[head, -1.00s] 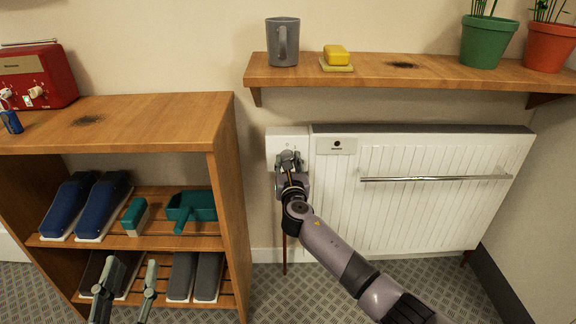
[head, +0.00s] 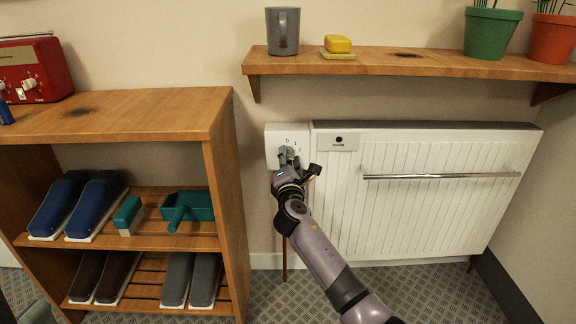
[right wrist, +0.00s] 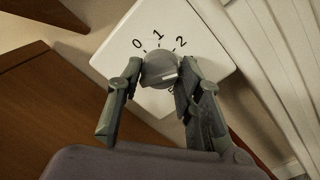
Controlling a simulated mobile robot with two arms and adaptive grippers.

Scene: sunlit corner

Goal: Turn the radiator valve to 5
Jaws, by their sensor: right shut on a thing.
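The radiator valve is a round grey knob (right wrist: 160,68) on a white plate (right wrist: 128,28) with 0, 1 and 2 readable around its top; the lower numbers are mostly hidden. A pale mark shows on the knob's lower right side. My right gripper (right wrist: 155,80) is shut on the knob, one finger on each side. In the head view the plate (head: 273,135) is left of the white radiator (head: 420,210), and my right gripper (head: 287,157) covers most of the knob. A grey bit of my left gripper (head: 38,312) shows at the bottom left; its fingers are not clear.
A wooden shelf (head: 380,66) with a grey mug (head: 283,32), yellow soap (head: 338,44) and plant pots runs above the radiator. A wooden rack (head: 222,150) with shoes and a red radio (head: 35,70) stands left. A towel rail (head: 440,176) crosses the radiator front.

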